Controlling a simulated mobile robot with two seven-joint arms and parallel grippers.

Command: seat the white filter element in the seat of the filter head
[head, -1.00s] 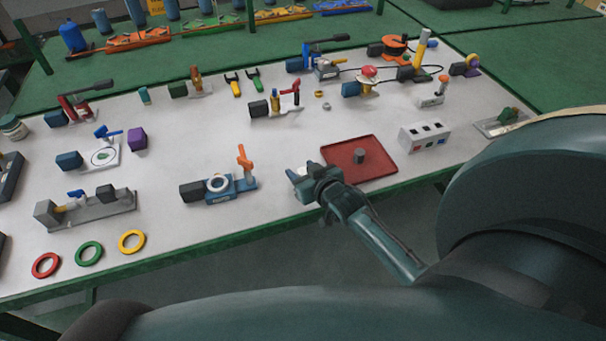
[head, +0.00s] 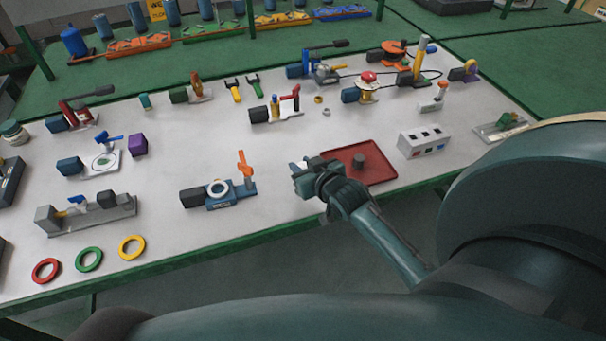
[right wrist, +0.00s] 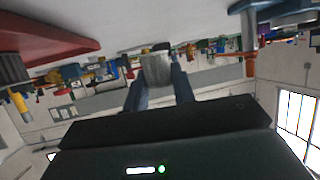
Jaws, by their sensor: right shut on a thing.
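My right gripper (head: 300,175) is above the front part of the white table, just left of the red tray. In the right wrist view its fingers (right wrist: 158,85) are shut on a whitish ribbed cylinder with a dark end, the white filter element (right wrist: 157,69). In the head view the gripper mostly hides this element. A blue fixture (head: 222,197) with a white ring on top, a dark block and an orange lever stands left of the gripper, apart from it. I cannot tell whether it is the filter head. My left gripper is not in view.
Red, green and yellow rings (head: 132,247) lie at the front left. Several valve fixtures fill the back. The table between tray and blue fixture is clear.

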